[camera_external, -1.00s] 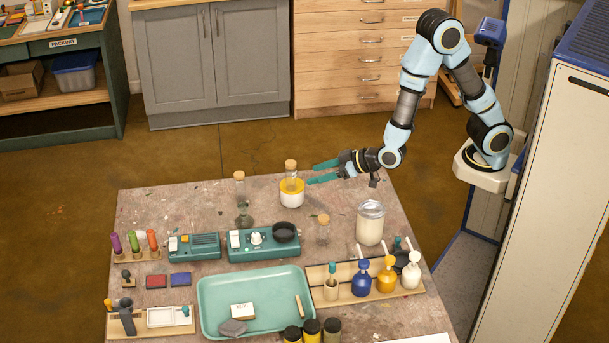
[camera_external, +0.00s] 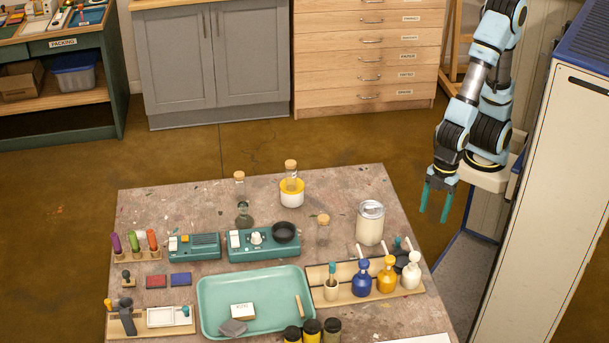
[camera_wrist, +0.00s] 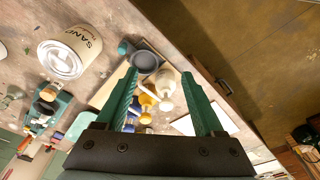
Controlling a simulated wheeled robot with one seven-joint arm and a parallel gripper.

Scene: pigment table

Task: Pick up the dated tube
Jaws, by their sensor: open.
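My gripper (camera_external: 435,214) is open and empty, pointing down off the right edge of the table; it also shows in the wrist view (camera_wrist: 160,76). A corked glass tube (camera_external: 291,172) stands upright in a yellow-and-white pot (camera_external: 292,197) at the back of the table. Another corked glass vessel (camera_external: 239,188) stands to its left, and a small corked jar (camera_external: 323,232) stands nearer the middle. Purple, green and orange tubes (camera_external: 133,243) stand in a rack at the left. No date is legible on any tube, so I cannot tell which is dated.
A large lidded jar (camera_external: 370,225), marked SAND in the wrist view (camera_wrist: 75,50), stands near the table's right edge. Pump bottles (camera_external: 387,275) stand in a wooden tray in front of it. A teal tray (camera_external: 215,292) lies at the front. A tall cabinet (camera_external: 545,200) stands right of my arm.

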